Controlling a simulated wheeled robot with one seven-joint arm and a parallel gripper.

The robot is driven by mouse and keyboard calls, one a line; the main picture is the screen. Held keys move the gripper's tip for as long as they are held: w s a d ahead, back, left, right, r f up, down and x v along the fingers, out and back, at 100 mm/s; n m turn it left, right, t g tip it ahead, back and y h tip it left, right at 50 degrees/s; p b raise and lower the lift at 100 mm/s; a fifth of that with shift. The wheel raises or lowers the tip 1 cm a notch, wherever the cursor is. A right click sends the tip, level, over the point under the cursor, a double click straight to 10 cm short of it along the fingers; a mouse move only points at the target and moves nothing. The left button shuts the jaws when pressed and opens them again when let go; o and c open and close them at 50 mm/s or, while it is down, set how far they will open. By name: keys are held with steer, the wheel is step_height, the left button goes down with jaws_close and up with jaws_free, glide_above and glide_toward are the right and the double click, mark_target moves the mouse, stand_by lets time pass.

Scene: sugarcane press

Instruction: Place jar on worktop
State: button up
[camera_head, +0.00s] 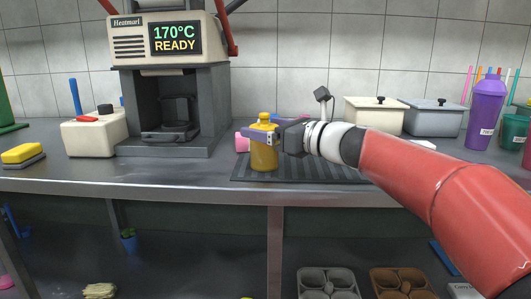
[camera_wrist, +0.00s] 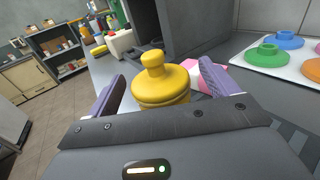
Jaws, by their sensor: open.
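The yellow jar (camera_head: 264,155) with a knobbed lid stands upright at the front left part of the dark ribbed mat on the worktop (camera_head: 200,177). My gripper (camera_head: 262,135) reaches in from the right at the height of the jar's upper part. In the wrist view the jar (camera_wrist: 160,82) sits between the two purple fingers of my gripper (camera_wrist: 158,92). The fingers are open, with a gap visible on the right side. The jar's lower part is hidden by the gripper body in the wrist view.
A grey press machine (camera_head: 175,90) reading 170°C READY stands left of the jar. A pink object (camera_head: 242,142) is close behind the jar. The ribbed mat (camera_head: 310,172) extends right under my arm. Lidded containers (camera_head: 374,115) stand at the back right. Bare worktop lies front left.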

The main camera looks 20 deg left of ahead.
steer(key=shift+x, duration=1.35)
steer(key=shift+r, duration=0.1)
steer(key=c, duration=1.7)
